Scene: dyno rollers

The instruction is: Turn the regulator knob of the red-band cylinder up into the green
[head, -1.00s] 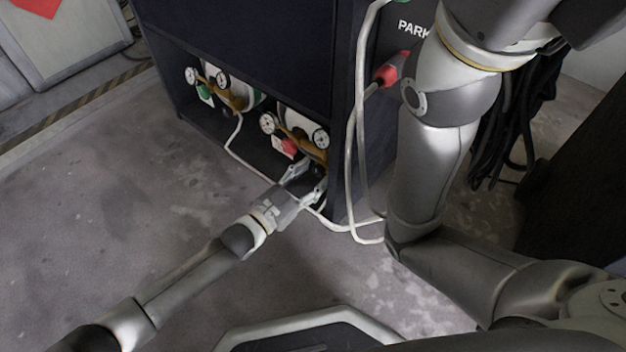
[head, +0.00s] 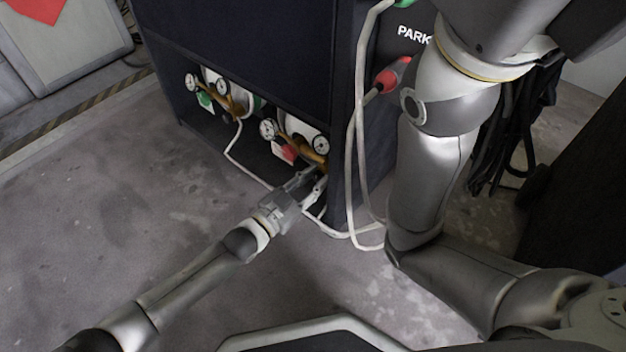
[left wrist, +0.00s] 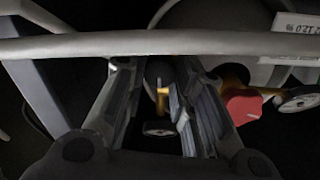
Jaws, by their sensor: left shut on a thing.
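The cylinder with the red tag (head: 284,152) lies in the right bay of the dark cabinet, a white rounded body (head: 300,127) behind a brass regulator (head: 312,152) with two round gauges (head: 268,129). My left gripper (head: 312,182) is at the lower right end of this regulator, shut on its dark knob, which the fingers mostly hide in the head view. In the left wrist view, the dark knob (left wrist: 158,73) shows between the two fingers, with brass and a gauge (left wrist: 159,128) beyond. My right gripper is out of view.
A pale hose (head: 360,130) runs down the cabinet's right side and along the floor; a grey bar or hose (left wrist: 160,45) crosses the wrist view. The floor (head: 120,200) at left is open.

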